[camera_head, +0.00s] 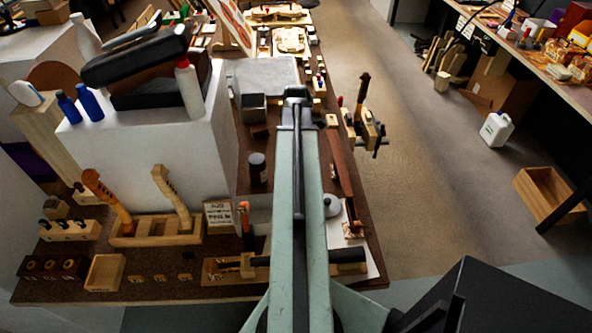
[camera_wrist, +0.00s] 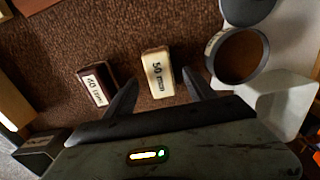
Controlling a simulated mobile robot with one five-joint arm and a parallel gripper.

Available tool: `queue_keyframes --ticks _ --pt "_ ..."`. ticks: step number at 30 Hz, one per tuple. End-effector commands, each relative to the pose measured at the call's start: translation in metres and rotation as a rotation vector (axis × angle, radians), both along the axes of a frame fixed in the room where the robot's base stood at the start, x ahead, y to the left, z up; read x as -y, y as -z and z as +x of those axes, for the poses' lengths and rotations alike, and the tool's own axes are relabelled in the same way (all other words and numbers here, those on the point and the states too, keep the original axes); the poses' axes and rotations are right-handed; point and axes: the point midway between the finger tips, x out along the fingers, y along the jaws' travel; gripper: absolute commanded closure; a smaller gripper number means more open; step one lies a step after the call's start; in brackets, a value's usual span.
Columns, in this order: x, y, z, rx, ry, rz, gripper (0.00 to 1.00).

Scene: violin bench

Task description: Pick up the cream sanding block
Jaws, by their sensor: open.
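The cream sanding block (camera_wrist: 157,76) shows in the wrist view, with a pale top marked "50 mm" and a brownish side. It stands on the brown bench surface, just beyond and between the fingertips. My gripper (camera_wrist: 160,82) is open and empty, with one dark finger on each side of the block's near end. I cannot tell the exact height gap. In the head view my gripper (camera_head: 297,97) is over the bench, and my arm hides what is beneath it.
A dark block marked "40 mm" (camera_wrist: 95,86) stands close left of the cream one. A round container (camera_wrist: 237,56) and a pale tray (camera_wrist: 285,100) are close on the right. A white pedestal (camera_head: 150,150) and a vise (camera_head: 368,128) flank the arm.

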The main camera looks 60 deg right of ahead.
Motion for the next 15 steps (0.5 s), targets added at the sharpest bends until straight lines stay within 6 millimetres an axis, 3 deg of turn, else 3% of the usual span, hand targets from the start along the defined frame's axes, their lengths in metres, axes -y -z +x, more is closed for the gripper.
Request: queue_keyframes --ticks 1,6,14,15 --pt "0.000 0.017 0.002 0.000 0.000 0.000 0.36" --pt "-0.001 0.043 0.003 0.000 0.001 0.000 0.36" --pt "-0.001 0.041 0.003 0.000 0.001 0.000 0.36" --pt "-0.001 0.040 0.003 0.000 0.001 0.000 0.47"
